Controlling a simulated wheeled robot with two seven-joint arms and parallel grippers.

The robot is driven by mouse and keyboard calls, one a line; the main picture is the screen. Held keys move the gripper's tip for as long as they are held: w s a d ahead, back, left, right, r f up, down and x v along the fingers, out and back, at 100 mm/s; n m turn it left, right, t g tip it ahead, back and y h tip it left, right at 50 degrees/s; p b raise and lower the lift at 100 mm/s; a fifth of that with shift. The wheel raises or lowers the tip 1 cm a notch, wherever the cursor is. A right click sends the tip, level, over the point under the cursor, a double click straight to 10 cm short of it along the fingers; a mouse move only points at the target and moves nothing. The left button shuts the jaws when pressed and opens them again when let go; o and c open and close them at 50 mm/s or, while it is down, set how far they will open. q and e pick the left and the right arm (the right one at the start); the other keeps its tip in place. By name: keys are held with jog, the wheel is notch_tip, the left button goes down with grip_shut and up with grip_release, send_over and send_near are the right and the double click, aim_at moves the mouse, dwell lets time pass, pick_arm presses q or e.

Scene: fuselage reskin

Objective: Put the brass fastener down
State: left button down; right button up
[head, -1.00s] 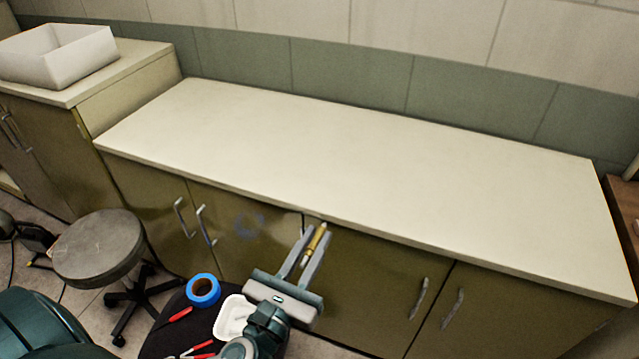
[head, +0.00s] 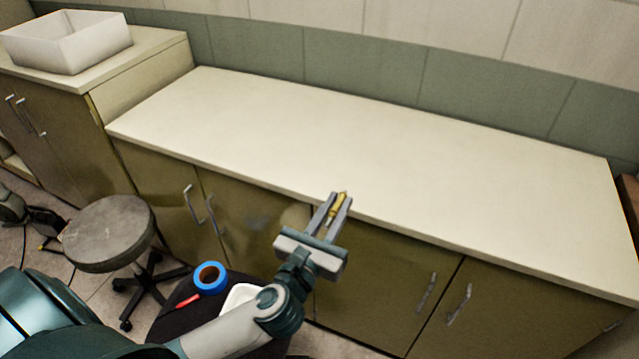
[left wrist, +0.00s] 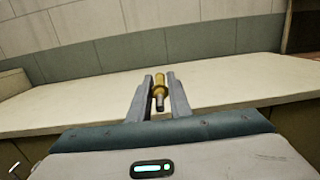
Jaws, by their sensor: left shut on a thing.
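My left gripper (head: 335,205) is shut on the brass fastener (head: 337,207), which sits between its two grey fingers. In the head view its fingertips overlap the front edge of the long pale countertop (head: 380,140). In the left wrist view the fastener (left wrist: 160,88) stands between the fingers (left wrist: 160,92), its brass upper part above the tips and a darker grey pin end below. The countertop (left wrist: 240,85) lies beyond it. I cannot tell if the fastener touches the countertop. My right gripper is not in view.
The countertop is bare and clear. A white basin (head: 65,42) stands on the cabinet at the left. A round stool (head: 108,232) stands in front of it. A blue tape roll (head: 209,278), a red-handled tool (head: 188,306) and a white tray (head: 240,297) lie on a dark surface below.

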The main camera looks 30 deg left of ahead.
pick_arm(q)
jog(key=w+a+r, duration=0.1)
jog(key=w, duration=0.9)
jog(key=shift+w+r+g+b, duration=0.15)
jog(key=shift+w+g+b, duration=0.15)
jog(key=shift+g+b, duration=0.1)
jog(key=shift+a, duration=0.1)
send_over(319, 183)
notch_tip(319, 183, down, 7)
jog(key=shift+p, duration=0.3)
jog(key=shift+f, duration=2)
jog(key=shift+f, duration=0.1)
jog(key=shift+f+b, duration=0.2)
jog(key=shift+b, duration=0.15)
